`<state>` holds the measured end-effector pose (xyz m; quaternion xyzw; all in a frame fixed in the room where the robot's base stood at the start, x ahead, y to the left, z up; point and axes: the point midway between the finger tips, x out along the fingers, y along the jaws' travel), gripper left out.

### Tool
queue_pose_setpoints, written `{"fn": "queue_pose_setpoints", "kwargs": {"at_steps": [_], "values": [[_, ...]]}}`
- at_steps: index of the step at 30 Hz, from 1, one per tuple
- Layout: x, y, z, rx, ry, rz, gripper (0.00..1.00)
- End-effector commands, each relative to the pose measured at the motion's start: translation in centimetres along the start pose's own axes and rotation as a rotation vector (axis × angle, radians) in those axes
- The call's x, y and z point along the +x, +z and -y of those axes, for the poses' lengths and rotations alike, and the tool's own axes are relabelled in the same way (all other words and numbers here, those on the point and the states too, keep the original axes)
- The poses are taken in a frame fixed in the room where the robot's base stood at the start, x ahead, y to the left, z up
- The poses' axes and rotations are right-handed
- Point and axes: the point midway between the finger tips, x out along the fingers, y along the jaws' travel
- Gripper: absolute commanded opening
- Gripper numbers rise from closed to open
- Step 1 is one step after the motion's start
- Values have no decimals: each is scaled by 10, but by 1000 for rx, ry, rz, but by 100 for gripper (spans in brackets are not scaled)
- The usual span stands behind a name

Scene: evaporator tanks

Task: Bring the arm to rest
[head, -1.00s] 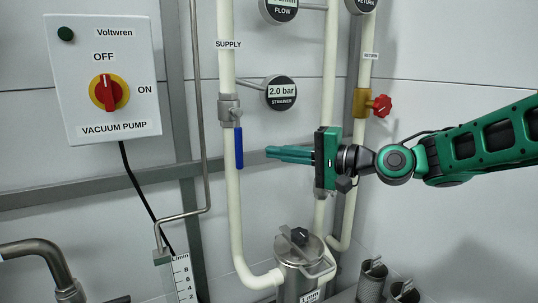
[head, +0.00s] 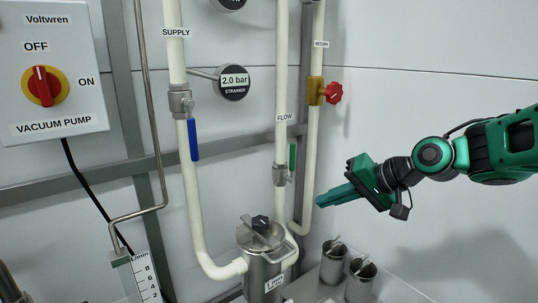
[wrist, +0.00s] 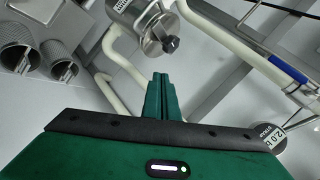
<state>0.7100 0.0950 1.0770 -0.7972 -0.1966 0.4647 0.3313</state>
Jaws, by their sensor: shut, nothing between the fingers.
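My green gripper (head: 337,195) is in the right half of the head view, in front of the wall and right of the return pipe. Its fingers point left and slightly down, closed together with nothing between them. In the wrist view the shut fingers (wrist: 162,97) point up the picture, toward the strainer canister. My arm (head: 440,155) reaches in from the right edge, bent at the wrist. The gripper appears clear of the pipes and touches nothing that I can see.
A steel strainer canister (head: 262,262) stands below the pipes. Two metal mesh cups (head: 360,282) stand to its right. The supply pipe (head: 189,180) has a blue-handled valve (head: 194,140); a red valve knob (head: 334,93) sits above my gripper. The vacuum pump switch (head: 44,87) is at left. The right wall area is bare.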

Motion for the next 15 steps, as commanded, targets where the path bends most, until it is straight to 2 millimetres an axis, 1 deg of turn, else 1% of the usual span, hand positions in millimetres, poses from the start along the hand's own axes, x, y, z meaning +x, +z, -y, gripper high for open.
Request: {"fn": "queue_pose_setpoints", "kwargs": {"at_steps": [1, 2, 3, 5, 6, 8, 9, 11, 12, 14, 15], "values": [[-14, 4, -27, -10, 87, -8, 0], [-22, 7, -45, -14, 142, -7, 0], [-34, 12, -68, -16, 213, -3, 0], [-54, 21, -100, -12, 315, 7, 0], [-69, 29, -120, -4, 380, 16, 0], [-92, 43, -149, 16, 471, 36, 0], [-108, 54, -166, 32, 528, 51, 0], [-133, 72, -190, 64, 607, 79, 0], [-150, 86, -204, 89, 655, 100, 0], [-173, 108, -222, 132, 719, 130, 0], [-188, 123, -232, 162, 754, 153, 0]]}}
